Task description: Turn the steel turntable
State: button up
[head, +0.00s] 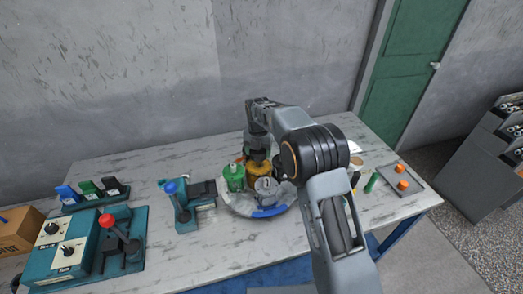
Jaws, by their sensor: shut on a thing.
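The steel turntable (237,205) is a round grey disc on the white marbled table, right of the middle. A blue piece (270,212) lies along its front rim. A green cylinder (234,178) stands on its left side and a grey metal part (266,187) at the front. A yellow-brown round part (259,170) stands behind them. My gripper (257,157) points down at the yellow-brown part and appears shut on it. The fingertips are small and dark, so the exact contact is unclear. My arm hides the turntable's right side.
A teal fixture with a blue knob (170,188) stands left of the turntable. A teal control box (68,250) and a red-knobbed lever (106,220) are at the front left. A plate with orange knobs (402,184) lies at right.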

jog(key=o, duration=1.3)
notch_tip(320, 180, up, 14)
jog(key=shift+f+b, duration=0.1)
jog(key=shift+b, duration=0.25)
